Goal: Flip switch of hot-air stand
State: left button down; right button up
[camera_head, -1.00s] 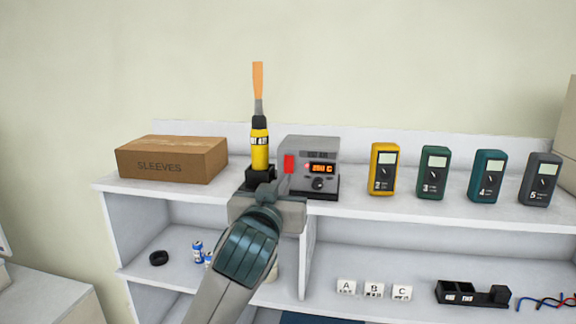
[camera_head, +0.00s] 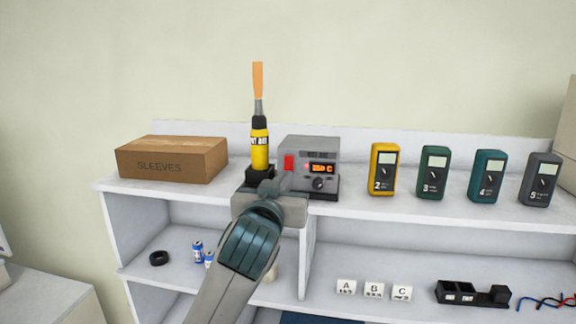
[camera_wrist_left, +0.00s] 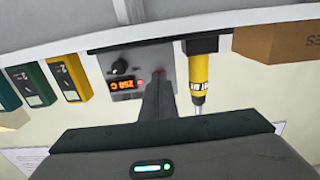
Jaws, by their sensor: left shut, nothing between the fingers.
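The hot-air stand (camera_head: 322,152) is a grey box on the top shelf, with a lit orange display, a black knob and a red switch (camera_head: 289,162) on its front. A yellow hot-air tool (camera_head: 259,152) with an orange tip stands upright in a black holder to its left. My left gripper (camera_head: 284,181) is in front of the stand, just below the red switch, its fingers shut and empty. In the left wrist view, upside down, the shut fingers (camera_wrist_left: 158,90) point at the stand's front (camera_wrist_left: 122,62) and mostly hide the switch. Contact cannot be told. My right gripper is not in view.
A cardboard SLEEVES box (camera_head: 172,159) sits left of the tool. A yellow meter (camera_head: 383,169) and several darker meters stand to the right. The lower shelf holds lettered blocks (camera_head: 374,290), a black holder (camera_head: 472,294) and small cans (camera_head: 198,250).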

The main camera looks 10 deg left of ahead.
pick_arm(q)
jog(key=shift+w, duration=0.85)
dwell(0.3)
jog(key=s, duration=0.8)
dwell(0.5)
jog(key=shift+f, duration=0.1)
